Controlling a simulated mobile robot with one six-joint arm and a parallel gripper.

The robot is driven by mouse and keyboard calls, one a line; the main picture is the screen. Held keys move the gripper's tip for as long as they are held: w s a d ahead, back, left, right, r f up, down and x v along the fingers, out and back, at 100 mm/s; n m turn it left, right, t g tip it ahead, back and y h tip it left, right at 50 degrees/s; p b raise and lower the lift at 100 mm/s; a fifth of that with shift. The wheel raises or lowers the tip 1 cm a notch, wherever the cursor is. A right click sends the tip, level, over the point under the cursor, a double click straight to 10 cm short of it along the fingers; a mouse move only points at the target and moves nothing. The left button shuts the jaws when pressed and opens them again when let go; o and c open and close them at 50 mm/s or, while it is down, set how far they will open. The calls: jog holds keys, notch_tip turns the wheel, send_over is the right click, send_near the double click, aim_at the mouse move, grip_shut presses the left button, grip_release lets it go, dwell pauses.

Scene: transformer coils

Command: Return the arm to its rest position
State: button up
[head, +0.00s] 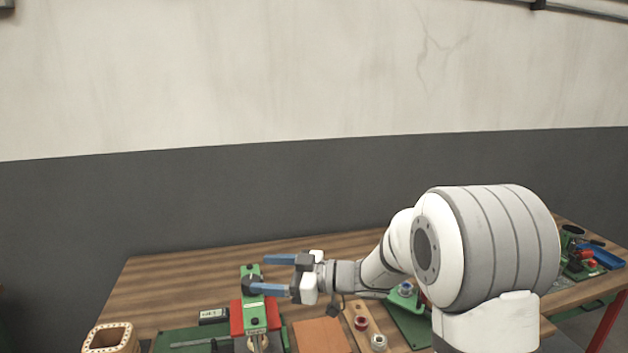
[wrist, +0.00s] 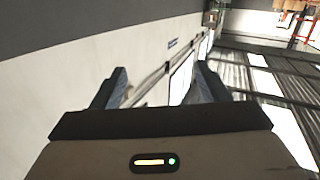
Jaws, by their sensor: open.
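My gripper (head: 268,274) is open, with its two blue fingers apart and nothing between them. In the head view it reaches to the left over the wooden table, in front of and above a green and red fixture (head: 254,314). My white and grey arm runs from the right down to it.
The wooden table (head: 170,287) has free room at its back left. A tan block with a hole (head: 110,338) stands at the front left. An orange-brown mat (head: 320,335) and small spools (head: 361,322) lie at the front. A blue tray (head: 606,257) is at the far right.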

jog(key=w+d+f+m+t+h+b, duration=0.1)
jog(key=d+m+t+h+b, duration=0.1)
jog(key=d+m+t+h, duration=0.6)
jog(key=w+d+f+m+t+h+b, duration=0.1)
jog(key=d+f+m+h+b, duration=0.15)
jog(key=d+h, duration=0.6)
jog(key=s+d+f+m+g+h+b, duration=0.1)
jog(key=s+d+f+m+g+b, duration=0.3)
jog(key=s+d, duration=0.6)
jog(key=s+a+f+m+g, duration=0.1)
jog(key=s+f+g, duration=0.1)
jog(key=s, duration=0.6)
jog(key=s+a+f+m+g, duration=0.1)
jog(key=s+f+g, duration=0.2)
jog(key=s, duration=0.5)
jog(key=shift+a+f+g+y, duration=0.3)
jog(key=shift+f+y, duration=0.15)
jog(key=shift+f, duration=0.3)
jog(key=shift+m, duration=0.25)
